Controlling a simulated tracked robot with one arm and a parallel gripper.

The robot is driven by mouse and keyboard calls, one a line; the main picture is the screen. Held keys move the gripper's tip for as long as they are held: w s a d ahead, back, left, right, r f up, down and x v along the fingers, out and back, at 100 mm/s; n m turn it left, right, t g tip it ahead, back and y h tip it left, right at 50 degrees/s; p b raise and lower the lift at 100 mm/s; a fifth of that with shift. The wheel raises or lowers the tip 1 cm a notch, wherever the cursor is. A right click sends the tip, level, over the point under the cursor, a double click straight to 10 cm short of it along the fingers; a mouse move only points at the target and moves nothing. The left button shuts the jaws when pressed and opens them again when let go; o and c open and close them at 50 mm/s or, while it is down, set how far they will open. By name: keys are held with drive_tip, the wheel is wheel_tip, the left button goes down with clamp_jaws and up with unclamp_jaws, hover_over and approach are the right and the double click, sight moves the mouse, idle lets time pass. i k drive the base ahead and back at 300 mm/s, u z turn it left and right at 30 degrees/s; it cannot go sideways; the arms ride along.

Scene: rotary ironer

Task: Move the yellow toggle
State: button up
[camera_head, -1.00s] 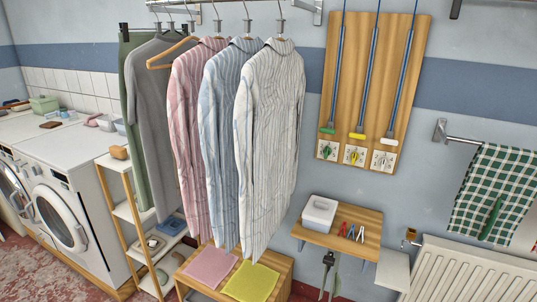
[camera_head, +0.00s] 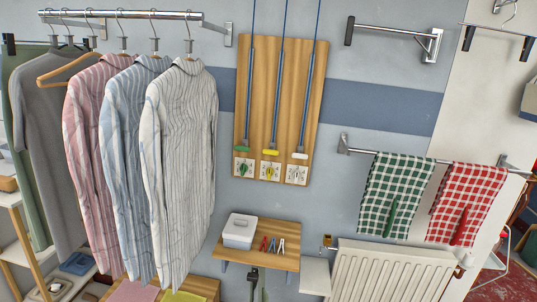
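A wooden board (camera_head: 263,95) is mounted on the wall at the upper middle. Three blue cords hang down its face, each ending in a coloured toggle. The yellow toggle (camera_head: 271,152) is the middle one, just above a small white tile (camera_head: 270,172) with a yellow-green picture. The green toggle (camera_head: 242,149) is to its left and the white toggle (camera_head: 300,156) to its right. My gripper is not recognisable as such in this view; a dark shape (camera_head: 253,276) below the small shelf is too unclear to name.
Shirts (camera_head: 185,150) hang from a rail at left. A wooden wall shelf (camera_head: 283,233) below the board holds a white box (camera_head: 239,231) and coloured pegs (camera_head: 272,245). A radiator (camera_head: 390,275) and checked cloths (camera_head: 393,195) are at right.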

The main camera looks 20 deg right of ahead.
sight(271, 151)
drive_tip(key=i, duration=1.9)
drive_tip(key=z, duration=0.5)
